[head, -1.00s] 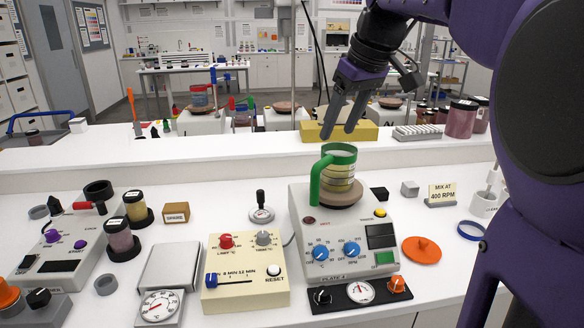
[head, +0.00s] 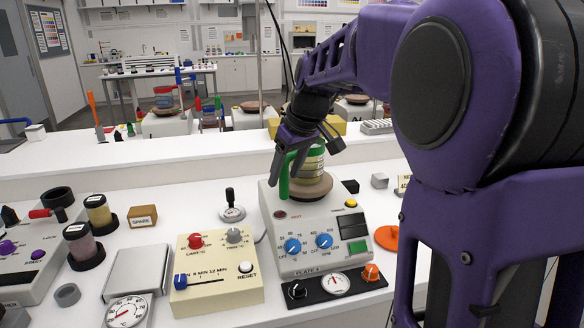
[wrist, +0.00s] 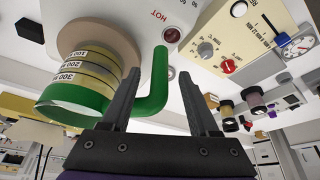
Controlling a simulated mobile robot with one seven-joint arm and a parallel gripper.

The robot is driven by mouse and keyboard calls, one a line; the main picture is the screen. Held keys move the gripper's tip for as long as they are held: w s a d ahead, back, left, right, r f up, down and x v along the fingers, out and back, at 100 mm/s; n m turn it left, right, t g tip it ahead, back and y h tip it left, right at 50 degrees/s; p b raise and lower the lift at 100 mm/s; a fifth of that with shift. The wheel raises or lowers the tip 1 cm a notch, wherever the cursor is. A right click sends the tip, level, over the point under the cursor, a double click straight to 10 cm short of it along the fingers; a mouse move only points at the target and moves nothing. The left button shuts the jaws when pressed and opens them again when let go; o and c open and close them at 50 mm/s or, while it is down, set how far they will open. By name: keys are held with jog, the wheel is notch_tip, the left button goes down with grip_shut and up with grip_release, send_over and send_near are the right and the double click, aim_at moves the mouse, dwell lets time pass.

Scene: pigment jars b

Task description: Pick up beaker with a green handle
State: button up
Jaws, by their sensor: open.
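The beaker (head: 312,166) is clear with a green rim, graduation marks and a green handle (head: 284,175). It stands upright on the round plate (head: 309,190) of the hot plate unit. In the wrist view the beaker (wrist: 88,75) is at the left, with its green handle (wrist: 157,85) near the middle. My gripper (head: 283,178) is open and is down at the handle. In the wrist view the fingers (wrist: 163,92) spread to either side of the handle, which shows between them. I cannot tell whether either finger touches it. My gripper hides part of the beaker's rim in the head view.
The hot plate unit (head: 285,235) has knobs at its front. A cream timer box (head: 215,275) and a grey scale (head: 137,272) stand to its left. Dark-lidded jars (head: 98,213) are farther left. An orange lid (head: 386,238) lies to the right. A raised white shelf (head: 180,152) runs behind.

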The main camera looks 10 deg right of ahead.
jog(key=shift+x, duration=0.95)
jog(key=shift+c, duration=0.2)
grip_shut()
jog(key=shift+r, duration=0.1)
dwell(0.4)
